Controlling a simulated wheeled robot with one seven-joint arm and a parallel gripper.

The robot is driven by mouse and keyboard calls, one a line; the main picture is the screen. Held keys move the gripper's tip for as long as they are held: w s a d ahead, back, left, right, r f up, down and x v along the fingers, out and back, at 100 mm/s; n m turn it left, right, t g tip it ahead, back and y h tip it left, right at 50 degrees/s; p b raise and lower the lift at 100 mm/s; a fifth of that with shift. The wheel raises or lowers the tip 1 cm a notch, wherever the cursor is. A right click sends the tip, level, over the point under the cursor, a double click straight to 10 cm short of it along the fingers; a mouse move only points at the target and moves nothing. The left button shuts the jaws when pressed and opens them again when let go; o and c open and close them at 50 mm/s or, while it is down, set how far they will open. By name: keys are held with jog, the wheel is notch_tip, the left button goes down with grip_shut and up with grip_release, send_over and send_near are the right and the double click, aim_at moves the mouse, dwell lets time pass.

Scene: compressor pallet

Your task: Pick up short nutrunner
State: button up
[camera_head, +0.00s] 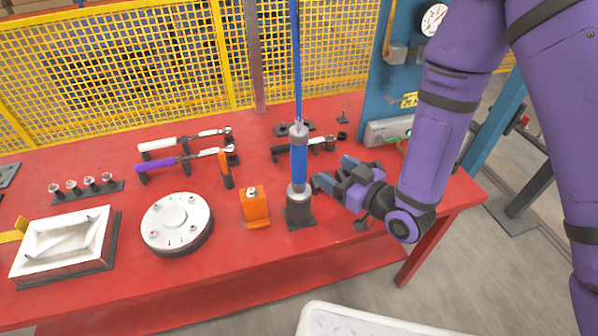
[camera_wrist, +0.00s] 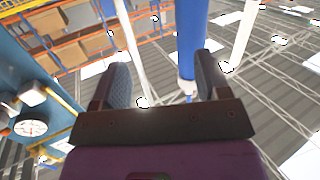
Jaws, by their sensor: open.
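The nutrunner (camera_head: 299,166) looks like an upright blue cylinder with a grey top and a grey lower end. It stands in a dark stand near the table's front edge, with a blue line rising from its top. My gripper (camera_head: 332,173) is just right of it, low beside its lower half, with fingers toward it. In the wrist view my gripper (camera_wrist: 163,78) is open, and the blue body of the nutrunner (camera_wrist: 190,38) shows between the fingers, closer to the right one. I cannot tell whether it touches.
An orange block (camera_head: 256,207) stands just left of the nutrunner. A round white flange (camera_head: 177,222) and a white tray (camera_head: 62,243) lie farther left. White-handled (camera_head: 160,144) and purple-handled (camera_head: 155,166) wrenches rest behind. A yellow mesh fence (camera_head: 150,62) closes the back.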

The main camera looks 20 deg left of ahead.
aim_at(293, 165)
jog(key=shift+y, duration=0.6)
jog(key=shift+w+a+f, duration=0.3)
jog(key=shift+w+a, duration=0.05)
jog(key=shift+a, duration=1.45)
jog(key=shift+w+a+f, duration=0.3)
jog(key=shift+a+f, duration=0.05)
jog(key=shift+a, duration=1.4)
jog(key=shift+w+a+f, duration=0.3)
jog(key=shift+w+a, duration=0.05)
jog(key=shift+a, duration=1.45)
grip_shut()
